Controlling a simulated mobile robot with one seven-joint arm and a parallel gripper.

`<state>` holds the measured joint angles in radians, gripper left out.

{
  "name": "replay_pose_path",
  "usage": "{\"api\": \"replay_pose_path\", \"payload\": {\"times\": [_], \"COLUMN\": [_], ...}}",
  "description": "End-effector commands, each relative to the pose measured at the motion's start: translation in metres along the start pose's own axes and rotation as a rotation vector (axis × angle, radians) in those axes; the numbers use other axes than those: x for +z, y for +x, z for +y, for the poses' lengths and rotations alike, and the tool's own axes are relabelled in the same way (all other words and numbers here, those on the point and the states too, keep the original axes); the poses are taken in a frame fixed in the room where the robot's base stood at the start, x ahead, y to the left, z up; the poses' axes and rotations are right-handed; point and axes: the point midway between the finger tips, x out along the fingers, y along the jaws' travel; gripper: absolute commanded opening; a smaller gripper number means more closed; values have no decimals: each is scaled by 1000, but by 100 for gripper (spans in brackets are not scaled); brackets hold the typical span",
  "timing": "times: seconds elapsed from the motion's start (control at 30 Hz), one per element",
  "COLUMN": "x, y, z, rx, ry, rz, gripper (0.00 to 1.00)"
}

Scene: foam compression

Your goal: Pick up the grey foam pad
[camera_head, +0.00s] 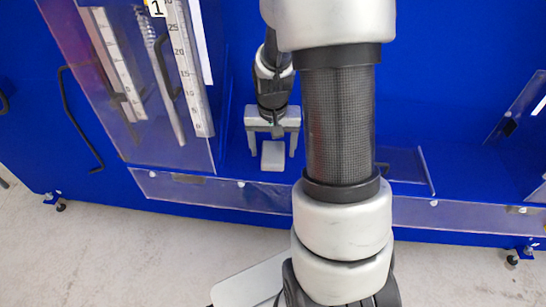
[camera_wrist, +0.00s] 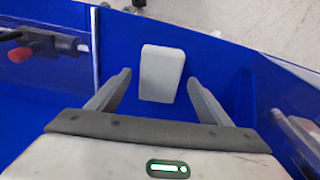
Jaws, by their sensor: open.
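The light grey foam pad (camera_head: 273,156) lies on the blue surface in the head view, just below my gripper. In the wrist view the pad (camera_wrist: 161,73) lies ahead of the fingertips, between their lines. My gripper (camera_head: 271,152) is open and empty, with one finger to each side of the pad in the head view. In the wrist view my gripper (camera_wrist: 160,78) shows both fingers spread apart. I cannot tell the exact height of the fingertips above the pad.
A clear panel with ruler scales (camera_head: 190,70) and a black handle (camera_head: 75,110) stands at the left. A low clear wall (camera_head: 225,192) runs along the front edge. Another clear panel (camera_head: 405,168) stands to the right. Blue surface around the pad is free.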

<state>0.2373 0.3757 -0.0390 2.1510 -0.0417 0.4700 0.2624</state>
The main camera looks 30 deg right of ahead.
Motion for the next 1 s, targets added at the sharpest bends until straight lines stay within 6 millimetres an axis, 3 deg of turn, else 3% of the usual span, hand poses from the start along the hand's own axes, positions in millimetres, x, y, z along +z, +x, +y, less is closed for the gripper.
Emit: {"api": "replay_pose_path", "payload": {"times": [0.1,0.3,0.57,0.83,1.0], "x": [0,0,0,-1,-6], "y": [12,11,11,8,-16], "z": [0,0,0,0,0], "rx": [0,0,0,0,-1], "ry": [0,0,0,0,0], "rz": [0,1,1,2,6], "gripper": [73,73,29,29,29]}}
